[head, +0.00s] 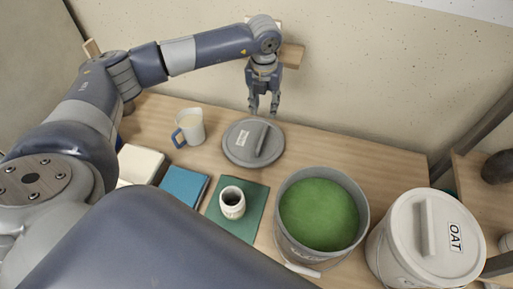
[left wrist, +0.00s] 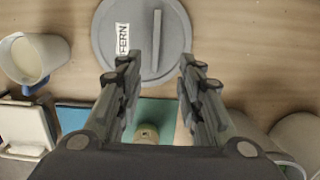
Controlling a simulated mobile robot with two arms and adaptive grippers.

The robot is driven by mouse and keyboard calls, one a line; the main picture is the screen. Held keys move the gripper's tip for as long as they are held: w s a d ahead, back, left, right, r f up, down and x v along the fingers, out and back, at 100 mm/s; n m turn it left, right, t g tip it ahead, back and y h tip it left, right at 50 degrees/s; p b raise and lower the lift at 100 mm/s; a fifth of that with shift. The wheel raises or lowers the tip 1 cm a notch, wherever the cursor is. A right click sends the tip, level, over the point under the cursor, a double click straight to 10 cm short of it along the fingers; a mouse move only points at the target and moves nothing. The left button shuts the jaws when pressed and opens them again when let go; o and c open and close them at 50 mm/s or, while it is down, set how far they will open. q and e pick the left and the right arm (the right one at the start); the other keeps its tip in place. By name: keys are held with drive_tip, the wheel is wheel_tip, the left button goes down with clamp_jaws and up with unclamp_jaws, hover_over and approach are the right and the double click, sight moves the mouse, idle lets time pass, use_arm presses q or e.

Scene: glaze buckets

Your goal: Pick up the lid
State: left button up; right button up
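A round grey lid (head: 240,154) with a raised bar handle and a white label lies flat on the table. In the left wrist view the lid (left wrist: 105,18) shows beyond my fingertips, and its label reads FERN. My left gripper (head: 263,112) is open and empty, above and behind the lid on the wall side. The left gripper's fingers (left wrist: 158,68) stand apart in the left wrist view, with the lid's handle (left wrist: 157,40) between their directions. An open grey bucket of green glaze (head: 319,214) stands to the right of the lid. My right gripper is not in view.
A lidded white bucket marked OAT (head: 427,240) stands at the right. A mug with a blue handle (head: 189,127) is left of the lid. A blue book (head: 184,184) lies nearby. The wall (head: 370,90) is close behind.

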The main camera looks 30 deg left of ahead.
use_arm(q)
wheel_tip(320, 180, down, 5)
drive_tip(key=b, duration=0.4)
hover_over(262, 138)
drive_tip(key=f, duration=0.4)
drive_tip(key=d+f, duration=0.1)
drive_tip(key=f, duration=0.1)
drive_tip(key=shift+s+f, duration=0.15)
drive_tip(key=shift+f, duration=0.15)
drive_tip(key=f, duration=0.2)
drive_tip(key=a+f, duration=0.1)
drive_tip(key=f, duration=0.1)
drive_tip(key=shift+w+f, duration=0.2)
drive_tip(key=shift+f, duration=0.45)
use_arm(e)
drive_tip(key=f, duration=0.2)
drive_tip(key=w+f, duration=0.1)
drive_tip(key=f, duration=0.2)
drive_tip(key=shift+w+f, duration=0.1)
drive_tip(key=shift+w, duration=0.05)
use_arm(q)
drive_tip(key=shift+f, duration=0.1)
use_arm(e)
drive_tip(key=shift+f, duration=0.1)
use_arm(q)
drive_tip(key=shift+c, duration=0.3)
clamp_jaws()
